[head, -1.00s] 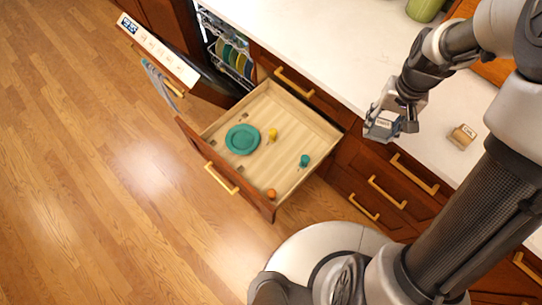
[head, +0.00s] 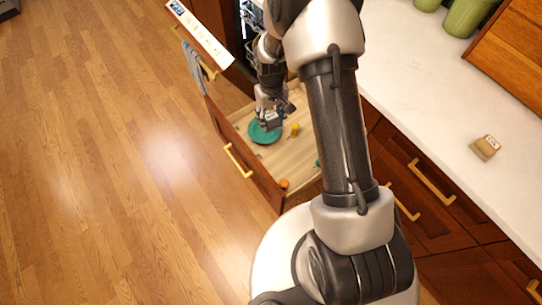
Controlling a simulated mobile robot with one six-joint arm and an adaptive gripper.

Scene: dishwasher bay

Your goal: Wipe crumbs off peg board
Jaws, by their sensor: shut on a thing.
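My gripper (head: 268,122) is shut on a small grey-blue block (head: 275,118), over the open wooden drawer (head: 297,170). The block overlaps the teal plate (head: 257,135) in the picture; I cannot tell whether they touch. The plate lies flat on the drawer's pale wooden floor. A small yellow thing (head: 295,129) stands right of the plate, and an orange one (head: 284,183) is near the drawer's front corner. A teal thing (head: 318,163) is mostly hidden behind my arm. I cannot make out crumbs or tell for sure which surface is the peg board.
A tan labelled block (head: 486,147) sits on the white counter (head: 425,85). Green canisters (head: 468,16) stand at the back. The open dishwasher door (head: 200,35), with a towel (head: 193,67), is beside the drawer.

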